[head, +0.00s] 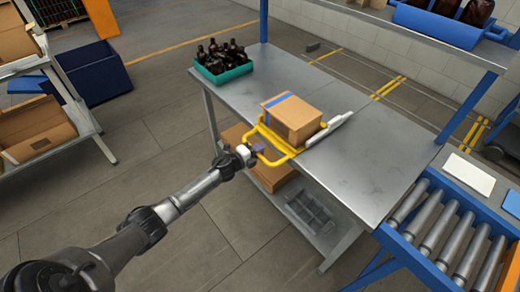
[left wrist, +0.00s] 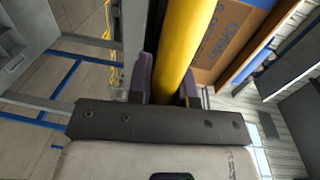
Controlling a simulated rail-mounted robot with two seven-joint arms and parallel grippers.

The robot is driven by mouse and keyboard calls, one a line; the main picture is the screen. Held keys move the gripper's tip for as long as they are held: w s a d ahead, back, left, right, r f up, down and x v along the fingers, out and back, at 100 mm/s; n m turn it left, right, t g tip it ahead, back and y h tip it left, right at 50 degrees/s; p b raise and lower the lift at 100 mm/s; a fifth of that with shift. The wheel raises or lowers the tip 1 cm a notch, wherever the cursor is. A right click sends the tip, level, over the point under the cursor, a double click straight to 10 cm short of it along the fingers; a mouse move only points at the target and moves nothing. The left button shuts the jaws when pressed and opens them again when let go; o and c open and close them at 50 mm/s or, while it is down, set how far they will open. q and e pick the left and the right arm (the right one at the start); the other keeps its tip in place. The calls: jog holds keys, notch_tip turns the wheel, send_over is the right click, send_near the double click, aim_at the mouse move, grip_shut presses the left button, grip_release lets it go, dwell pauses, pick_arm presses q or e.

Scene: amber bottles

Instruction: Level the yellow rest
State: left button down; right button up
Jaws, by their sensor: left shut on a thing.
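The yellow rest (head: 275,153) is a tubular frame at the front edge of the grey metal table (head: 365,165). A cardboard box (head: 293,117) with a blue stripe sits at the rest, over the table. My left gripper (head: 252,150) is at the rest's near bar, in front of the table edge. In the left wrist view the gripper (left wrist: 166,88) has its two purple fingers on either side of the yellow bar (left wrist: 182,45), shut on it. The box (left wrist: 225,40) shows just beyond the bar. My right gripper is in neither view.
A teal crate of dark bottles (head: 222,65) stands at the table's back left. A light grey bar (head: 330,129) lies right of the box. A roller conveyor (head: 440,232) adjoins the table on the right. A blue upright (head: 264,20) rises behind. The table's right half is clear.

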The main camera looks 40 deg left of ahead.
pick_arm(q)
jog(key=c, duration=1)
grip_release()
jog(key=shift+c, duration=0.2)
jog(key=shift+s+a+r, duration=0.1)
jog(key=shift+s, duration=0.45)
jog(key=s+a+r+p, duration=0.1)
jog(key=s+p, duration=0.1)
jog(key=s, duration=1)
jog(key=shift+s+a, duration=0.25)
jog(key=shift+s, duration=0.05)
jog(key=shift+r, duration=0.1)
